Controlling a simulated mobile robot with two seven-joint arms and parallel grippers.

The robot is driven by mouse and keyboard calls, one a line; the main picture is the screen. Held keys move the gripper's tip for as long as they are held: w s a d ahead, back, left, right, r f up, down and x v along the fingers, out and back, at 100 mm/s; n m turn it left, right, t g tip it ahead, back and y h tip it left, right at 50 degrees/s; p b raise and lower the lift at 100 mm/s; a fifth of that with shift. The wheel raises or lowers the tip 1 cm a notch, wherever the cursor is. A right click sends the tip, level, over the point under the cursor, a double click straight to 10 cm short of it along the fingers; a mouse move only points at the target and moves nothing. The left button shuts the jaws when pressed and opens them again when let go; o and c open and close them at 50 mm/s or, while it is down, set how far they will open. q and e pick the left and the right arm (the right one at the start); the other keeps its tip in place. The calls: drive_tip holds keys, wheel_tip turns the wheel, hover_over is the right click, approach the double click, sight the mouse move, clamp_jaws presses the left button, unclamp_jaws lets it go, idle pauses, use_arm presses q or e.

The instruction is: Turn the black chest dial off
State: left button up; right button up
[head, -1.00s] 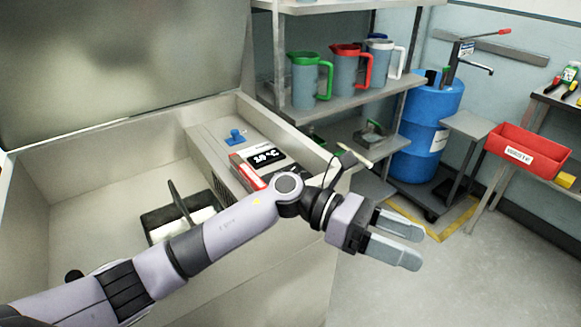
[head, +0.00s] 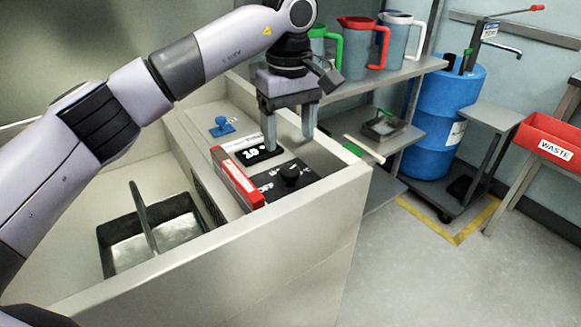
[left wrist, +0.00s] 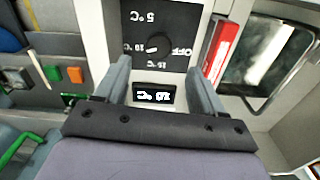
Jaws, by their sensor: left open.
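The black chest dial (head: 291,174) is a round knob on a black panel set in the top edge of the open chest (head: 340,210). In the left wrist view the dial (left wrist: 157,45) is ringed by the labels OFF, 5, 10 and 15 °C; a white mark on it appears to face the 10 side, away from OFF. A display (head: 258,154) beside the panel reads 10 °C. My left gripper (head: 289,140) is open and empty, pointing down above the panel, apart from the dial. My right gripper is out of view.
Shelves with jugs (head: 362,45) stand behind, and a blue drum (head: 440,110) at right.

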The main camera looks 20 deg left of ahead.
sight(289, 170)
use_arm(q)
drive_tip(key=shift+w+f, duration=0.2)
drive_tip(key=shift+f, duration=0.5)
drive_tip(key=shift+s+f, duration=0.1)
drive_tip(key=shift+f, duration=3.05)
drive_tip(key=c, duration=1)
